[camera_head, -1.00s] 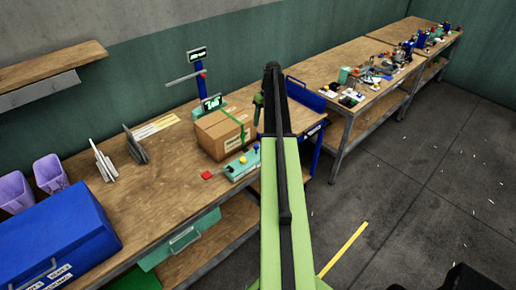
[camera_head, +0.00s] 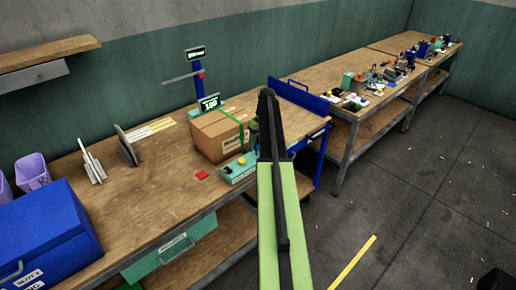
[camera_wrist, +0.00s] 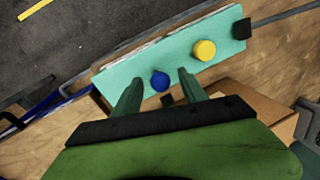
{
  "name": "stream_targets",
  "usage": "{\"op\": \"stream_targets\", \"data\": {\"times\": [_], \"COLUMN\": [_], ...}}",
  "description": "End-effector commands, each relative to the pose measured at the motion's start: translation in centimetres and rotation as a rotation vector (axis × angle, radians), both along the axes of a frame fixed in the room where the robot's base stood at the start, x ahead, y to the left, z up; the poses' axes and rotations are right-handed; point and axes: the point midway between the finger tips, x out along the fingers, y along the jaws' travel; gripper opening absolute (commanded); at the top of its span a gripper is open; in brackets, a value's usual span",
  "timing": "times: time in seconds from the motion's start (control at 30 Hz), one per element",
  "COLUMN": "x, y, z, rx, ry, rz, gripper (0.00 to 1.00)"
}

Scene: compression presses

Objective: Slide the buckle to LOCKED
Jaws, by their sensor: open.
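A cardboard box (camera_head: 208,137) with a green strap (camera_head: 238,120) stands on the wooden bench. In front of it lies a teal block (camera_head: 237,173) with a yellow knob (camera_head: 242,161). The wrist view shows the teal block (camera_wrist: 122,80) with a blue knob (camera_wrist: 159,81), a yellow knob (camera_wrist: 205,50) and a black piece (camera_wrist: 242,28) at one end. My gripper (camera_wrist: 160,76) is open, its fingers either side of the blue knob in that view; contact cannot be told. In the head view my gripper (camera_head: 253,134) is partly hidden by my arm. I cannot single out a buckle or a LOCKED mark.
A red tag (camera_head: 202,175) lies left of the teal block. A blue post with displays (camera_head: 199,82) stands behind the box. A blue tray (camera_head: 302,97) is right of it. A blue case (camera_head: 45,245) and purple bins (camera_head: 32,172) are at left. The bench middle is fairly clear.

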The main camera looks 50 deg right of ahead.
Motion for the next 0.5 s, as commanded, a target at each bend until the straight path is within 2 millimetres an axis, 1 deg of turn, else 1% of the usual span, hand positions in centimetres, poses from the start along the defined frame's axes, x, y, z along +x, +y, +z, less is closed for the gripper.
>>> {"op": "stream_targets", "data": {"times": [0.03, 0.07, 0.4, 0.5], "x": [0.00, -0.01, -0.04, -0.04], "y": [-0.01, -0.02, -0.04, -0.05], "z": [0.06, 0.06, 0.05, 0.04], "rx": [0.000, 0.000, 0.000, 0.000], "ry": [0.000, 0.000, 0.000, 0.000], "rz": [0.000, 0.000, -0.001, -0.001], "gripper": [0.50, 0.46, 0.01, 0.00]}}
